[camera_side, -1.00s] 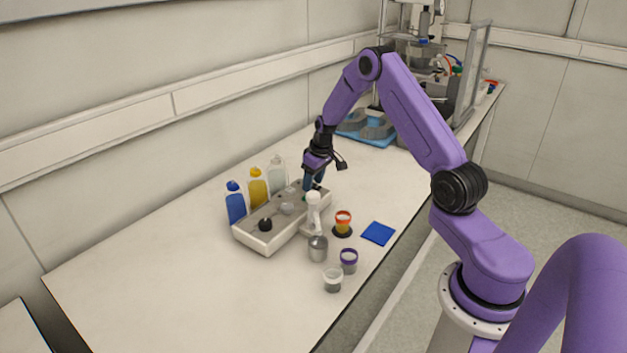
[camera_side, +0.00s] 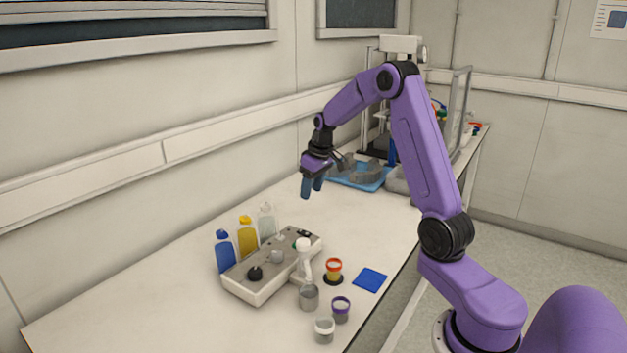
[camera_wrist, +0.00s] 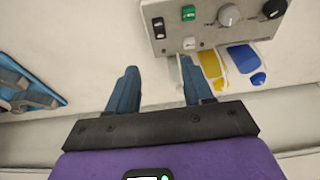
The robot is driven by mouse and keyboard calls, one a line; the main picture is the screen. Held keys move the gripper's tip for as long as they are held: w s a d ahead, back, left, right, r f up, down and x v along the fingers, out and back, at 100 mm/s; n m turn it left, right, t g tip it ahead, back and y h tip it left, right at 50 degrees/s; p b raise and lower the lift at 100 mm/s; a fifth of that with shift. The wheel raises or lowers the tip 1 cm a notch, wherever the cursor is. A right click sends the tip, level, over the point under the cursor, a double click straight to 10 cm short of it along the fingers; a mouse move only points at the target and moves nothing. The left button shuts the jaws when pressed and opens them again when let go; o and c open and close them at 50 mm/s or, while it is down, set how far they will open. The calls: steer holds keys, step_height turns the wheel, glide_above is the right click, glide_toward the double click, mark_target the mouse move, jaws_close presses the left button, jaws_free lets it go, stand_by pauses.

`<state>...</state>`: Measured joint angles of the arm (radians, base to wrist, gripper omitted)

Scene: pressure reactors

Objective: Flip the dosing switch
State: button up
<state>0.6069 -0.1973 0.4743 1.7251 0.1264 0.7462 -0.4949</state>
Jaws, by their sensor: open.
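A pale control box (camera_side: 262,285) stands on the bench. Its top carries a black knob (camera_side: 255,272), a grey knob (camera_side: 277,256) and small switches at its far right end. In the wrist view the box (camera_wrist: 203,32) is at the top right, with a black rocker switch (camera_wrist: 158,27) and a green switch (camera_wrist: 188,12). Labels are too small to read, so I cannot tell which is the dosing switch. My gripper (camera_side: 312,189) is open and empty, above the bench beyond the box's far end, touching nothing. Its blue fingers also show in the wrist view (camera_wrist: 160,72).
Blue (camera_side: 223,254), yellow (camera_side: 247,239) and clear (camera_side: 267,224) bottles stand behind the box. A white bottle (camera_side: 304,264), an orange-rimmed cup (camera_side: 333,270) and several small containers stand in front. A blue square (camera_side: 370,280) lies to the right. A blue tray (camera_side: 357,177) is farther back.

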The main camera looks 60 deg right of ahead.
mark_target(304, 232)
steer(key=shift+v, duration=1.25)
steer(key=w+f+g, duration=0.1)
steer(key=f, duration=0.4)
steer(key=w+f, duration=0.1)
steer(key=f, duration=0.5)
steer(key=w+f+g, duration=0.1)
steer(key=f, duration=0.4)
steer(key=shift+w+f+g, duration=0.3)
steer(key=shift+f, duration=0.05)
